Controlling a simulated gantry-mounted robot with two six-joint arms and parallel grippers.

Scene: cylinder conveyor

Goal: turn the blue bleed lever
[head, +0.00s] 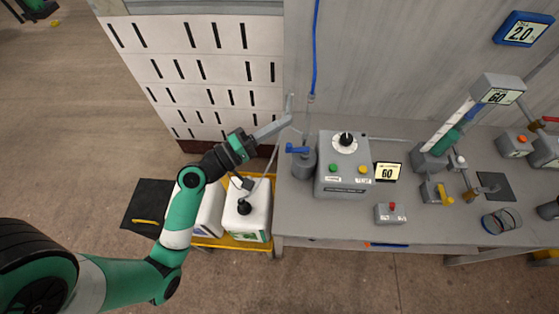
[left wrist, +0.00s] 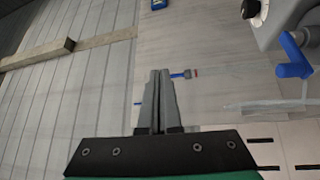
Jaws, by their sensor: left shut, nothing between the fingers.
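The blue bleed lever (head: 298,149) sits on top of a grey cylindrical fitting (head: 303,165) at the left end of the bench. It also shows at the right edge of the left wrist view (left wrist: 294,66). My left gripper (head: 289,108) is shut and empty. In the head view its fingertips are above and slightly left of the lever, apart from it. In the left wrist view the closed fingers (left wrist: 159,75) point away from the lever, which lies to their right.
A grey control box (head: 342,165) with a black knob stands just right of the lever. A blue line (head: 315,50) runs down the wall behind it. White jugs (head: 247,210) stand on a yellow cart left of the grey bench (head: 325,218).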

